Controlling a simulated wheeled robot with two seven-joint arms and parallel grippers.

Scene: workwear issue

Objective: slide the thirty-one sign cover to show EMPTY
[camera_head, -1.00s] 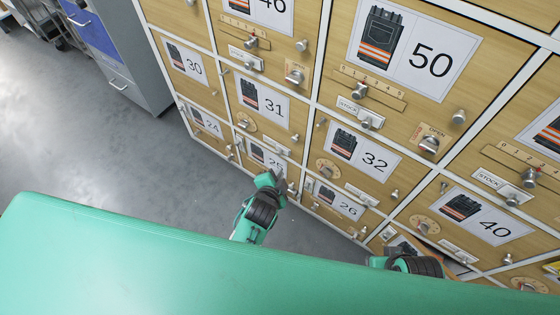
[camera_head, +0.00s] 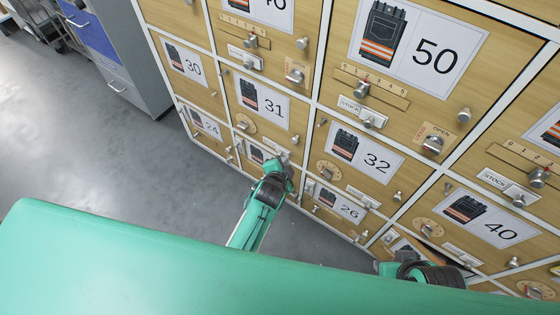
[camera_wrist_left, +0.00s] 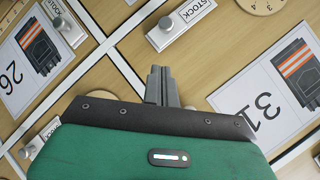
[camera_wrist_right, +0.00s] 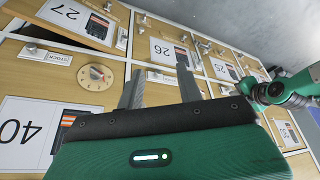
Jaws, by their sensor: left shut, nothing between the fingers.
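The thirty-one door carries a vest label (camera_head: 262,100), also in the left wrist view (camera_wrist_left: 268,102). Below the label is its sign (camera_wrist_left: 190,22), with STOCK showing. The sign's cover (camera_wrist_left: 152,38), a plain plate with a metal knob (camera_wrist_left: 165,22), lies over the other end. In the head view the sign (camera_head: 274,149) is partly behind my left gripper (camera_head: 281,160). The left fingers (camera_wrist_left: 162,72) are shut and empty, apparently near the cover; contact cannot be told.
Neighbouring doors 32 (camera_head: 362,160) and 26 (camera_head: 335,202) have knobs and signs that stick out. The thirty-one dial (camera_head: 245,123) is beside its sign. A low compartment (camera_head: 400,243) at the right stands partly open. Grey floor (camera_head: 90,150) is clear at the left.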

